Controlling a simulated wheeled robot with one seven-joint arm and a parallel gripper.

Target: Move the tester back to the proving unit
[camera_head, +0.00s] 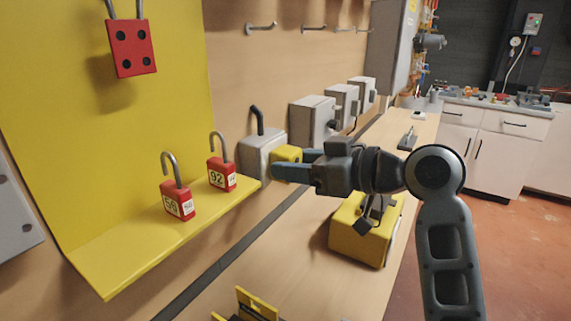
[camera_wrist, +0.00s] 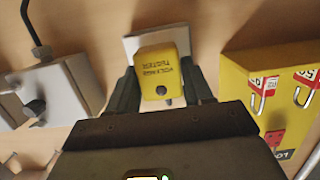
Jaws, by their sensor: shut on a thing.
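The voltage tester is a small yellow block (camera_head: 286,154) in front of a grey wall box (camera_head: 258,160). In the wrist view the tester (camera_wrist: 158,70) shows its printed label and a dark round spot, with a pale plate right behind it. I cannot tell whether the tester touches the grey box. My gripper (camera_head: 284,164) is shut on the tester, with one finger on each side, also in the wrist view (camera_wrist: 163,82). A yellow box (camera_head: 360,232) with a dark item on top stands on the bench below my wrist; it may be the proving unit, but no label is readable.
A yellow lockout board (camera_head: 110,160) with a shelf holds red padlocks (camera_head: 177,200) (camera_head: 221,174) left of my gripper. Several grey boxes (camera_head: 313,120) line the wall beyond. The bench (camera_head: 310,270) is bare left of the yellow box. A yellow item (camera_head: 256,304) sits at the front.

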